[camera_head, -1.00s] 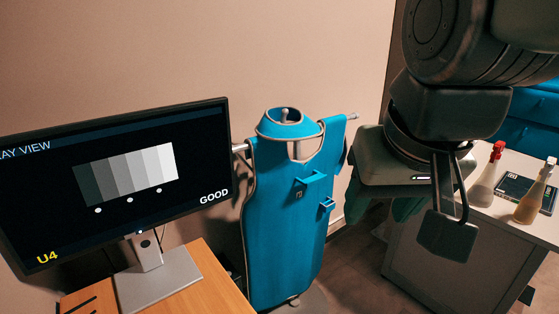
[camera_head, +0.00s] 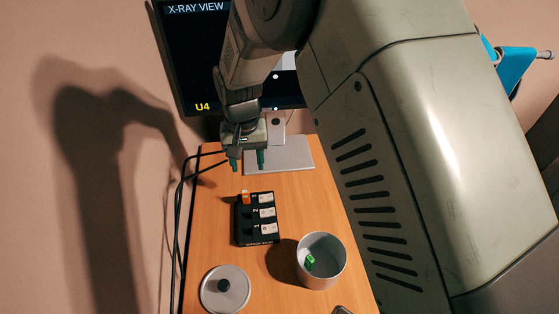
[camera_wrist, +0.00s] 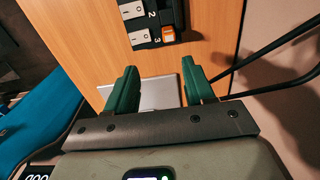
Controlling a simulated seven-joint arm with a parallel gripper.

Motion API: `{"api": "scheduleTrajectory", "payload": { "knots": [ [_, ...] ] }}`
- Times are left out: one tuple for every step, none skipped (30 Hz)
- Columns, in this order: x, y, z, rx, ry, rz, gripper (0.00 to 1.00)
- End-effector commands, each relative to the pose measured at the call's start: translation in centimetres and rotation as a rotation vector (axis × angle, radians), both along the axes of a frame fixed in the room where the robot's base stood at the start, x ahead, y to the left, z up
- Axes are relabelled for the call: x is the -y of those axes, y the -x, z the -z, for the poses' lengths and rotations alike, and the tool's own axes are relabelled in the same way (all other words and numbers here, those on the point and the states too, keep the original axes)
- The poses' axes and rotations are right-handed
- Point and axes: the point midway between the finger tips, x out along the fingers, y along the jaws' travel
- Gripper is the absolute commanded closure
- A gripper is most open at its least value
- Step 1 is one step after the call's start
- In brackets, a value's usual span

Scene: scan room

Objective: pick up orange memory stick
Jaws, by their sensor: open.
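The orange memory stick (camera_head: 245,197) stands in the far left slot of a black holder (camera_head: 242,238) on the wooden desk. In the wrist view the orange stick (camera_wrist: 168,33) shows near the top, beside the number 3 on the holder (camera_wrist: 152,17). My gripper (camera_head: 247,165) is above the desk, beyond the holder and near the monitor's foot. Its green fingers are apart with nothing between them, as the wrist view (camera_wrist: 160,90) also shows. The gripper is apart from the stick.
A metal canister (camera_head: 321,262) with a green stick (camera_head: 310,261) inside stands at the front right of the holder. Its round lid (camera_head: 225,290) lies at the front left. The monitor (camera_head: 195,60) and its grey foot (camera_head: 280,157) are behind. Black cables (camera_head: 180,220) run along the left desk edge.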

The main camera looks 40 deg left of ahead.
Motion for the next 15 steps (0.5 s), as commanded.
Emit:
{"api": "scheduleTrajectory", "payload": {
  "knots": [
    [-0.4, 0.5, 0.8, -0.003, 0.006, -0.007, 0.47],
    [-0.5, 0.6, 1.1, -0.004, 0.007, -0.009, 0.47],
    [-0.6, 0.8, 1.7, -0.005, 0.009, -0.011, 0.47],
    [-0.6, 0.8, 2.1, -0.006, 0.010, -0.011, 0.47],
    [-0.6, 0.8, 2.6, -0.006, 0.010, -0.011, 0.47],
    [-0.5, 0.8, 3.3, -0.006, 0.010, -0.011, 0.47],
    [-0.5, 0.8, 3.8, -0.006, 0.011, -0.011, 0.47],
    [-0.5, 0.8, 4.2, -0.006, 0.011, -0.011, 0.47],
    [-0.5, 0.8, 4.9, -0.006, 0.010, -0.011, 0.47],
    [-0.5, 0.8, 5.3, -0.006, 0.010, -0.011, 0.47],
    [-0.6, 0.8, 5.6, -0.005, 0.009, -0.011, 0.47],
    [-0.5, 0.8, 6.0, -0.005, 0.009, -0.011, 0.47],
    [-0.5, 0.8, 6.3, -0.006, 0.009, -0.011, 0.47],
    [-0.6, 0.8, 6.4, -0.005, 0.008, -0.011, 0.47],
    [-0.6, 0.8, 6.6, -0.004, 0.007, -0.011, 0.47]
  ]
}}
